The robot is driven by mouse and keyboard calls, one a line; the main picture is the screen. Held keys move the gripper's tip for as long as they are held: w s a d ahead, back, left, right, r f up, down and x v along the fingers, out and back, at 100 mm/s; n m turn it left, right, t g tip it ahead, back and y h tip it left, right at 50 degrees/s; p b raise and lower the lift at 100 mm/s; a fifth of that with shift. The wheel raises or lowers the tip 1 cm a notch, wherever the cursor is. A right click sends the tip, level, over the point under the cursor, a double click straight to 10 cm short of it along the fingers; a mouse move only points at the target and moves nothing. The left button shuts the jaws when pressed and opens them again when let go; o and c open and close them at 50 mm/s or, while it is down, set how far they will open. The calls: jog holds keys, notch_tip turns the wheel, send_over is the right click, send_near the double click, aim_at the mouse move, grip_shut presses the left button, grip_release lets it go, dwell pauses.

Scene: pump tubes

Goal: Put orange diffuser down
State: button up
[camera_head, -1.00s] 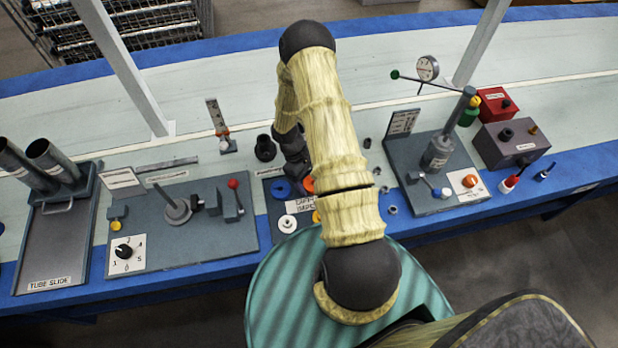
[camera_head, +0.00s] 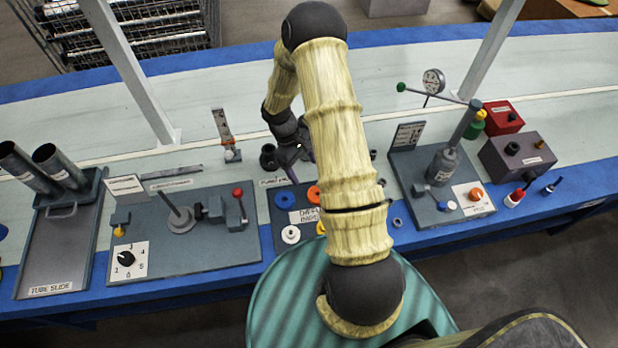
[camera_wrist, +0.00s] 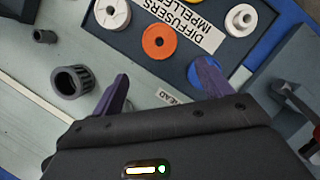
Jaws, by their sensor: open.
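The orange diffuser (camera_head: 313,194) is a ring with a central hole, lying flat on the dark tray (camera_head: 277,236) beside the printed label. In the wrist view the orange diffuser (camera_wrist: 159,42) lies just beyond the gap between my fingertips, with nothing touching it. My gripper (camera_wrist: 163,78) is open and empty, its two purple fingers spread wide. In the head view my gripper (camera_head: 291,157) hangs near the back edge of the tray, partly hidden by my arm.
A blue disc (camera_head: 284,200) and a white disc (camera_head: 290,234) lie on the same tray. A black ribbed ring (camera_wrist: 73,81) stands behind it. A test fixture (camera_head: 195,229) flanks the tray on the left, a gauge stand (camera_head: 412,165) on the right.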

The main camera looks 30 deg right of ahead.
jog(key=shift+v, duration=1.1)
jog(key=s+a+r+m+t+y, duration=0.1)
jog(key=s+a+r+m+t, duration=0.2)
jog(key=s+r, duration=0.3)
jog(key=s+a+r+m+t+y, duration=0.1)
jog(key=s+a+r, duration=0.5)
jog(key=r, duration=0.9)
jog(key=shift+s+m+t, duration=0.2)
jog(key=shift+m+t, duration=0.7)
jog(key=shift+t, duration=0.3)
jog(key=shift+a, duration=0.1)
jog(key=w+p+v, duration=0.1)
jog(key=p+v, duration=0.6)
jog(key=shift+w+r, duration=0.25)
jog(key=shift+w, duration=0.05)
